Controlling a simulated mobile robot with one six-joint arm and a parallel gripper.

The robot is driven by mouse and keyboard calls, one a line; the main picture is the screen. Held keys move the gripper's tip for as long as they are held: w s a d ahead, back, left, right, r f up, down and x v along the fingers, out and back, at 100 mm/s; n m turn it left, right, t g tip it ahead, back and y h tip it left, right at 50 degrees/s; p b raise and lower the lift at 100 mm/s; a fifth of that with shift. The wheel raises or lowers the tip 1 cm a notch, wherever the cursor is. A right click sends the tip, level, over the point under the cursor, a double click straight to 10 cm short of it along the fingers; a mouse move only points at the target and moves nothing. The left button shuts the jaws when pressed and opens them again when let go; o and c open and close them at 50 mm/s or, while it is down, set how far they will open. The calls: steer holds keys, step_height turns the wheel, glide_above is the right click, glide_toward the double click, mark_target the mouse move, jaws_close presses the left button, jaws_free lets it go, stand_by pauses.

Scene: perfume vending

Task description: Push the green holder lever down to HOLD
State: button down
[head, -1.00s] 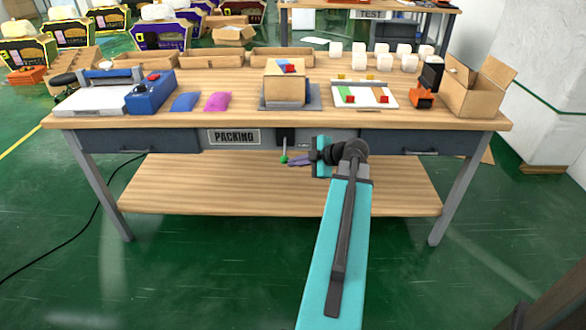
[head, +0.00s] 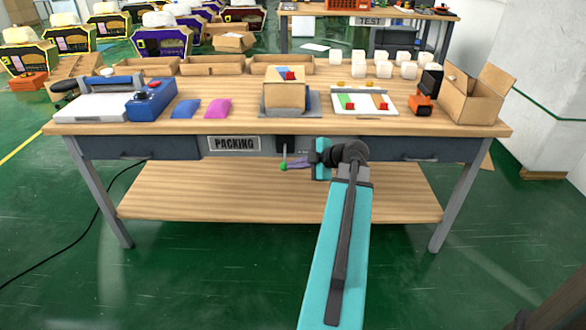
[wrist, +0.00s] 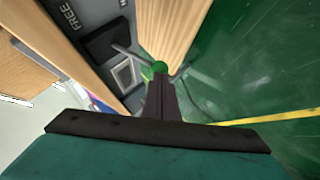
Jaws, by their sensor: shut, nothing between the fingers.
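The green lever knob (head: 283,167) sits at the end of a thin grey rod, below the front edge of the packing table. My gripper (head: 290,166) is shut and empty. Its dark fingers (wrist: 160,88) end right at the knob, just to its right in the head view; I cannot tell whether they touch. The word FREE (wrist: 68,14) is readable on the panel. No HOLD label is readable.
The packing table (head: 80,128) carries an open carton (head: 474,100), a blue device (head: 150,100), pouches and a boxed stand (head: 287,97). Drawers flank the panel. A wooden lower shelf (head: 220,195) lies below the lever. Green floor in front is free.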

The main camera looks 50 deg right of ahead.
steer(key=s+f+v, duration=0.1)
steer(key=f+v, duration=0.1)
steer(key=v, duration=1.1)
steer(key=shift+s+a, duration=0.55)
steer(key=shift+a, duration=0.2)
